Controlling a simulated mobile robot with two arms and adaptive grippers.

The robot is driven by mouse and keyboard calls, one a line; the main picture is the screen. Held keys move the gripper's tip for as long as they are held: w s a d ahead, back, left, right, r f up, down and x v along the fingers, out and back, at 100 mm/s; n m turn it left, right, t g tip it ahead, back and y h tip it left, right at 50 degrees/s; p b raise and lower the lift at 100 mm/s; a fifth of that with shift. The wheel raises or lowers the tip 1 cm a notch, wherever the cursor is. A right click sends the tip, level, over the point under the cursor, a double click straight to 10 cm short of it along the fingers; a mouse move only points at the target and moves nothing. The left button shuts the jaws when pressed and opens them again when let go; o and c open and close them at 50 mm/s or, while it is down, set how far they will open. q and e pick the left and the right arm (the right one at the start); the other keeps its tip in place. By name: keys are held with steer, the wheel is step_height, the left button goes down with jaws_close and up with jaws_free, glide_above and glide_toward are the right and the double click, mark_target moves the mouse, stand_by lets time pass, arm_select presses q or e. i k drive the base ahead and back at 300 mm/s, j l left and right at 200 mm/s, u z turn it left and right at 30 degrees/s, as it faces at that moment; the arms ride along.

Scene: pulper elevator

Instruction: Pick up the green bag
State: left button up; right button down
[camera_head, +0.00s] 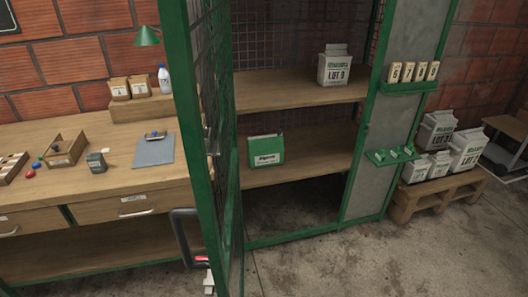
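The green bag (266,149) stands upright on the lower wooden shelf (318,160) of a green-framed cabinet. It has a white label with dark print on its front. Its left side is close to the edge of the open mesh door (222,150) in this view.
A white "LOT 9" bag (335,66) stands on the upper shelf (290,92). A workbench (120,178) is at left. White bags (437,131) sit on a pallet (432,198) at right. The foreground floor is clear.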

mark_target(264, 150)
steer(key=l, duration=0.75)
steer(key=i+l+u, duration=0.1)
steer(key=l, duration=0.2)
steer(key=i+l+u, duration=0.1)
steer(key=l, duration=0.25)
steer(key=i+l+u, duration=0.1)
steer(key=i+l, duration=0.15)
steer(key=i+l+u, duration=0.15)
steer(key=l, duration=0.3)
